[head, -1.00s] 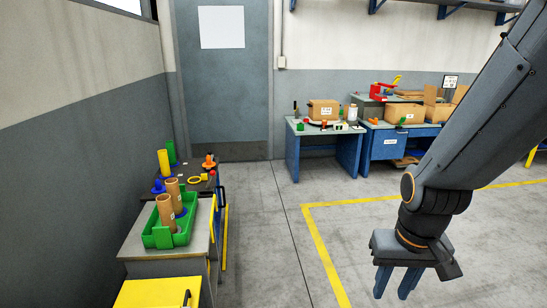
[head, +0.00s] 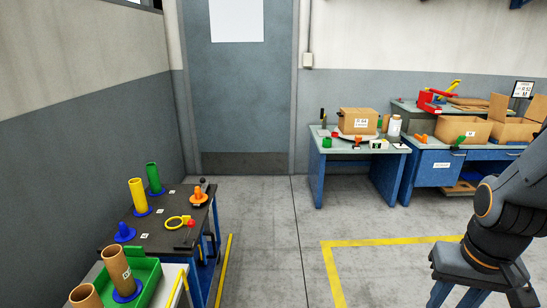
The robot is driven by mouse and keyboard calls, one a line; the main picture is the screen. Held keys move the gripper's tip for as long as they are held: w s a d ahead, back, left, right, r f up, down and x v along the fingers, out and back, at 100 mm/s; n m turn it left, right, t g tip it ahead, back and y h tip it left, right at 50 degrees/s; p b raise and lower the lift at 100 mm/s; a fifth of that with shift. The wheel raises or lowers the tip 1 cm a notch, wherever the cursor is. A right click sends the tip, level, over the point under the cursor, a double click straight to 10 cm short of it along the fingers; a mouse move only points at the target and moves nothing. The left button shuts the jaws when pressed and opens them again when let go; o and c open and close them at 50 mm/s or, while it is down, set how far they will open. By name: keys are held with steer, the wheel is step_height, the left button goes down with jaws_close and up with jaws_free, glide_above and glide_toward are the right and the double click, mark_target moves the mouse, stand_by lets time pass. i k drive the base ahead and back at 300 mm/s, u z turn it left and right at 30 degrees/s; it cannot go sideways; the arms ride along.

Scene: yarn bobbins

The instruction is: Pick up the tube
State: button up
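Several tubes stand at the lower left. One brown cardboard tube (head: 118,270) with a white label stands on a blue base by the green tray (head: 149,284). Another brown tube (head: 86,297) is cut off by the bottom edge. On the dark table behind, a yellow tube (head: 138,196) and a green tube (head: 154,178) stand upright on blue bases. My gripper (head: 455,297) is at the lower right, far from the tubes. Its two fingers point down and apart, with nothing seen between them; their tips are near the picture's bottom edge.
The dark table (head: 156,240) also holds a blue peg (head: 124,233), a yellow ring (head: 177,223) and an orange peg (head: 198,197). A workbench with a cardboard box (head: 358,121) stands at the back. The grey floor (head: 270,250) between is clear.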

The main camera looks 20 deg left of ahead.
mark_target(137, 189)
steer(key=u, duration=0.15)
steer(key=i, duration=1.8)
steer(key=u, duration=1.2)
steer(key=i, duration=1.4)
steer(key=u, duration=1.3)
steer(key=i, duration=0.6)
steer(key=u, duration=0.2)
